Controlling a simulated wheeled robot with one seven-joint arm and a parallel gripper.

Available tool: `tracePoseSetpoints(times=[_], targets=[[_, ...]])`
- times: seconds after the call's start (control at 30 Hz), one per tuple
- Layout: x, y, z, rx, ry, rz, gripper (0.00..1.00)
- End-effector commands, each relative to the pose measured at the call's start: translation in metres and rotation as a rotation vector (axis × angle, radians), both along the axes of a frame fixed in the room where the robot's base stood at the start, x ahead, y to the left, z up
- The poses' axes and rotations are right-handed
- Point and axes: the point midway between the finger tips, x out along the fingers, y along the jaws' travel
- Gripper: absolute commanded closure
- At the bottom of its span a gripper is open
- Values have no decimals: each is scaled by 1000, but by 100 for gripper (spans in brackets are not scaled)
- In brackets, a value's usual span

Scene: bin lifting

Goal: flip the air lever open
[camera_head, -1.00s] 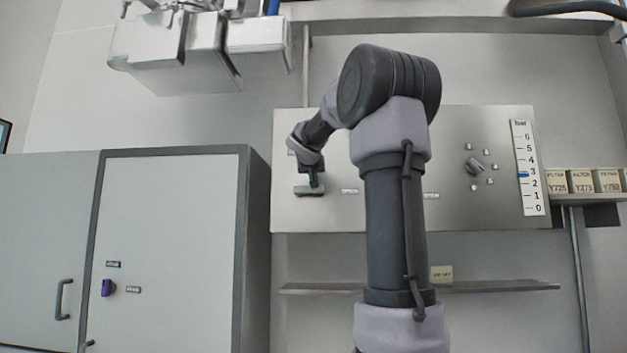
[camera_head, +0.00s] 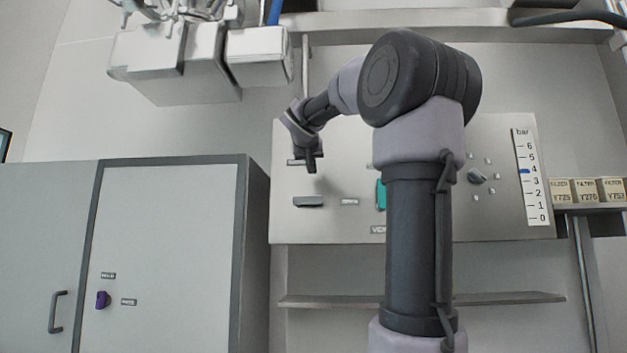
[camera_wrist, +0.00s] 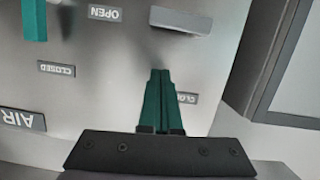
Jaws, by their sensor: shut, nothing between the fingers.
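A grey lever (camera_head: 308,201) lies level on the steel panel, its side towards an OPEN label; it also shows in the wrist view (camera_wrist: 180,19). A teal lever (camera_head: 381,194) stands upright further right, partly behind my arm; its end shows in the wrist view (camera_wrist: 35,20). An AIR label (camera_wrist: 22,118) appears upside down in the wrist view; which lever it belongs to is not certain. My gripper (camera_head: 311,168) is above the grey lever, apart from it. Its teal fingers (camera_wrist: 157,85) are shut and empty, partly covering a CLOSED label (camera_wrist: 187,97).
A gauge (camera_head: 531,176) at right has its blue marker near 4. A small dial (camera_head: 477,176) sits beside it. A grey cabinet (camera_head: 170,270) stands left of the panel. A metal box (camera_head: 180,70) hangs upper left. A shelf (camera_head: 510,298) runs below the panel.

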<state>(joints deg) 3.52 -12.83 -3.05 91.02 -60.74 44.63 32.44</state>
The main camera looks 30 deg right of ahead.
Motion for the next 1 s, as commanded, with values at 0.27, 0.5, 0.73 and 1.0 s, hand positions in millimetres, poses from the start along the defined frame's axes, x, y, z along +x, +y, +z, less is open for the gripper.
tracePoseSetpoints(times=[0.27, 0.5, 0.73, 1.0], targets=[[-26, 17, 8, -1, -2, 0, 100], [-27, 19, 8, -1, 0, 0, 100], [-27, 18, 8, -1, -1, 0, 100], [-35, 26, -12, 35, 32, 22, 100]])
